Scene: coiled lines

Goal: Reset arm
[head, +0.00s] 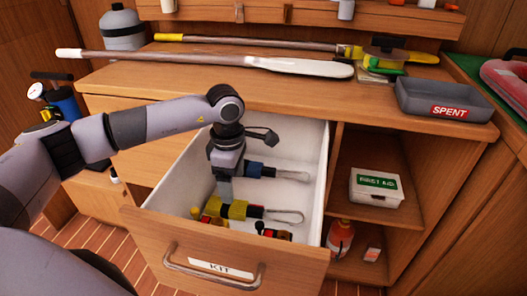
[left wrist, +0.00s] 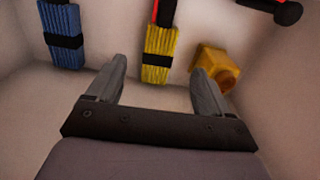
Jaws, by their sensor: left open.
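My left gripper (head: 223,188) reaches down into the open white-lined drawer (head: 312,150) labelled KIT. In the left wrist view its two fingers (left wrist: 160,85) are spread apart with nothing between them. A yellow coiled line (head: 232,209) with a black band lies in the drawer close to the fingers, and shows just beyond them in the left wrist view (left wrist: 160,45). A blue coiled line (head: 256,169) lies farther back in the drawer. A small yellow object (left wrist: 214,68) lies beyond the right finger. My right gripper is in neither view.
The drawer also holds a red and black item (head: 273,234) near its front. The worktop above carries a paddle (head: 300,67), a grey SPENT tray (head: 444,100) and a yellow-handled pole (head: 250,43). A first aid box (head: 376,188) sits on the open shelf to the right.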

